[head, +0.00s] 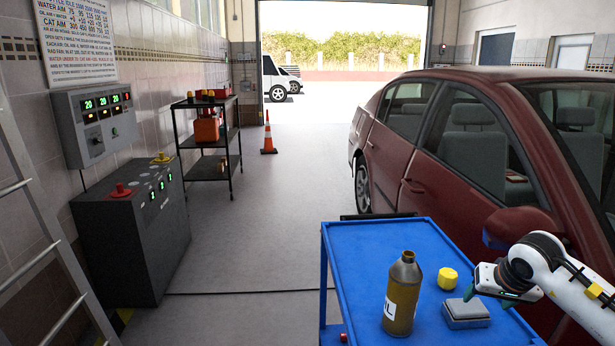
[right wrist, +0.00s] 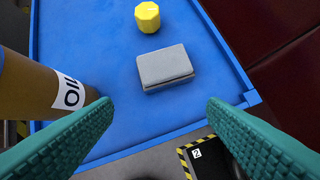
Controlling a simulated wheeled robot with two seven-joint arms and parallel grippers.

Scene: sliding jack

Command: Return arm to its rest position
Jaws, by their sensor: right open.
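My right arm comes in from the right edge in the head view, with its gripper (head: 490,298) over the right part of the blue cart top (head: 355,245). In the right wrist view the two green fingers of the right gripper (right wrist: 160,106) are spread wide with nothing between them. A grey box (head: 466,313) lies on the cart close to the fingers; it also shows in the right wrist view (right wrist: 166,68), just beyond the fingertips. I cannot tell whether a finger touches it. My left gripper is not in view.
A brown oil bottle (head: 403,290) and a yellow cap-like piece (head: 447,278) stand on the cart. A red car (head: 440,160) is close along the right. A grey machine (head: 135,230) and a black shelf (head: 207,140) line the left wall.

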